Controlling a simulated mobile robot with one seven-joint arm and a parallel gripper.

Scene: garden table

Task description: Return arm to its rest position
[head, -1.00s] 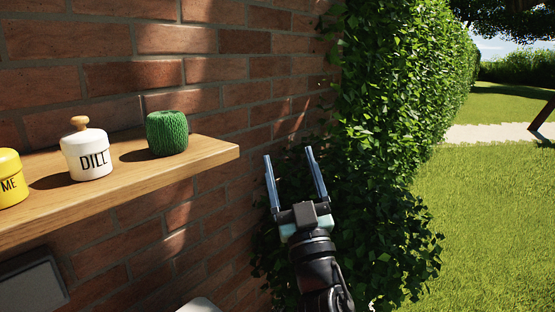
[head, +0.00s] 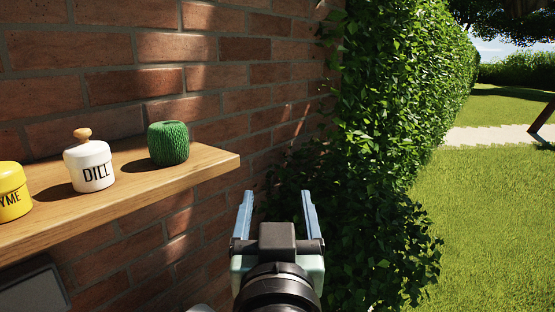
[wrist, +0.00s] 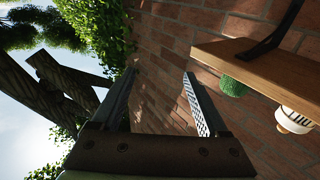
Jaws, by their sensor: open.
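My gripper (head: 276,200) is open and empty in the head view. It stands in front of the brick wall and hedge, to the right of the wooden shelf and lower than its end, apart from it. In the wrist view my gripper (wrist: 160,80) shows two spread fingers with only brick wall between them. Part of the arm behind the gripper shows at the bottom of the head view.
The wooden shelf (head: 215,163) carries a green twine ball (head: 168,143), a white DILL jar (head: 90,165) and a yellow jar (head: 12,192). The brick wall (head: 225,100) is behind. A hedge (head: 390,130) stands right of it. Open lawn (head: 490,220) lies further right.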

